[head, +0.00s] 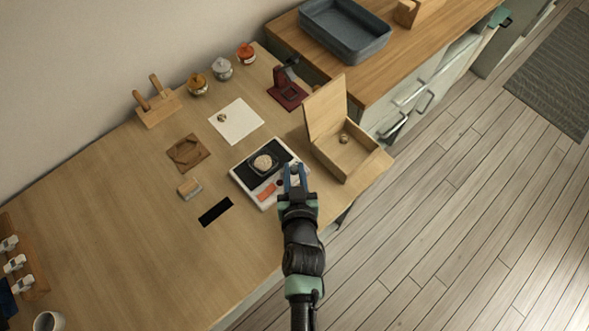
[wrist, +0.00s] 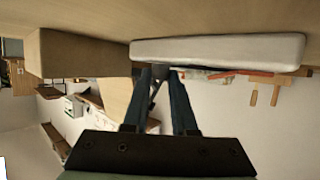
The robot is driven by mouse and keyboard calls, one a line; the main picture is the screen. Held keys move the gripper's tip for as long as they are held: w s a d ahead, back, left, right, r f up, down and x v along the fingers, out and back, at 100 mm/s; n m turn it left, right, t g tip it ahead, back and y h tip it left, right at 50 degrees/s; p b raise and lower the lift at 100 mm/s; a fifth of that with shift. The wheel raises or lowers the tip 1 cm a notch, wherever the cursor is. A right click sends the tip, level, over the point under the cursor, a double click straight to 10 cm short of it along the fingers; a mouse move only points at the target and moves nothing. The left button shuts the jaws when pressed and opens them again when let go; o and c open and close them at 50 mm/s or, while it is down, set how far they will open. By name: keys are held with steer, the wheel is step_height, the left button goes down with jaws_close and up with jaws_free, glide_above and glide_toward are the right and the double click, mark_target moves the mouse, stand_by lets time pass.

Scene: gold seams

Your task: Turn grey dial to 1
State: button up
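A white device (head: 240,182) with a black top panel lies flat on the table in the head view. A round dark dish with pale contents (head: 263,162) sits on its panel, and an orange-red patch (head: 267,192) is near its front. My gripper (head: 294,170) is at the device's right edge, its blue fingers apart. In the wrist view my gripper (wrist: 157,72) shows a gap between the fingertips, which are close to the device's pale side (wrist: 218,50). I cannot clearly make out the grey dial; my fingers cover that part of the device.
An open wooden box (head: 345,155) stands close to the right of my gripper. A dark red stand (head: 287,95), a white sheet (head: 237,121), a small block (head: 190,188) and a black strip (head: 215,212) lie around the device. The table's left part is mostly free.

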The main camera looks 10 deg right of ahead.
jaws_close()
